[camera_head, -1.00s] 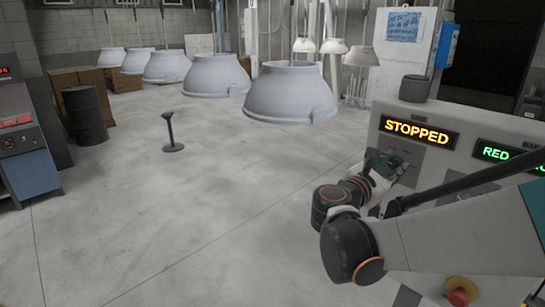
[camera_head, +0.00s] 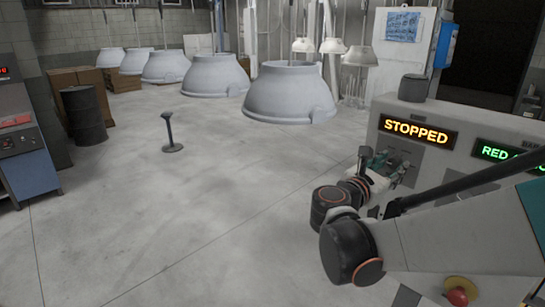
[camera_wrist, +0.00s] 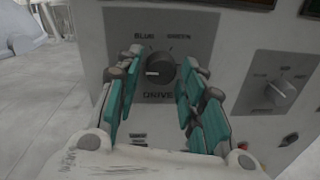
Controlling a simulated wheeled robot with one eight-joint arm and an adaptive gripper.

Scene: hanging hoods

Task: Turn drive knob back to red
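The drive knob (camera_wrist: 161,71) is a dark round knob with a white mark pointing left. It sits on a grey plate with "BLUE" and "GREEN" printed above it and "DRIVE" below. My gripper (camera_wrist: 162,76) is open, with one teal-padded finger left of the knob and one right of it. The knob shows between the fingers with gaps on both sides, apparently untouched. No red label is readable on this plate. In the head view my gripper (camera_head: 384,164) is at the panel's front face and hides the knob.
The control panel (camera_head: 440,165) has an orange "STOPPED" display (camera_head: 418,131) and a green display (camera_head: 508,154) starting with "RED". A second knob (camera_wrist: 281,91) is right of the drive knob. A red button (camera_head: 457,297) is lower down. Large grey hoods (camera_head: 290,95) hang at the back.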

